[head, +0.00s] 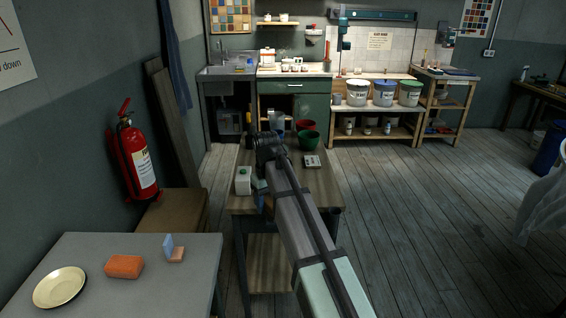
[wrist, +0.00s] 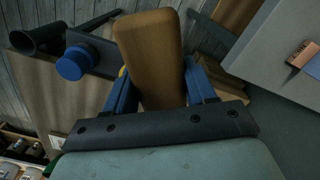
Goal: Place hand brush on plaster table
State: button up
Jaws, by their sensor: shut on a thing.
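My gripper (wrist: 154,88) is shut on a brown, rounded block-like thing, which I take to be the hand brush (wrist: 150,48). It sits between the two blue fingers in the wrist view, and I see no bristles. In the head view my gripper (head: 264,198) hangs at the left edge of a wood-topped table (head: 322,188); the brush is hidden there behind my arm. A grey-topped table (head: 185,292) stands at the lower left, apart from my gripper. I cannot tell which of these is the plaster table.
The grey table holds a cream plate (head: 59,287), an orange block (head: 124,266) and a pink-and-blue piece (head: 175,250); its right front is bare. A fire extinguisher (head: 138,155) hangs left.

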jog(key=w+d+m, duration=0.2)
jog(key=w+d, duration=0.3)
jog(key=d, duration=0.3)
jog(key=w+d+m, duration=0.3)
jog(key=w+d, duration=0.3)
jog(key=d, duration=0.2)
jog(key=r+m, duration=0.1)
jog(key=m, duration=1.9)
send_over(317, 195)
jog(key=shift+f, duration=4.5)
jog(key=shift+f, duration=0.1)
jog(key=o, duration=1.1)
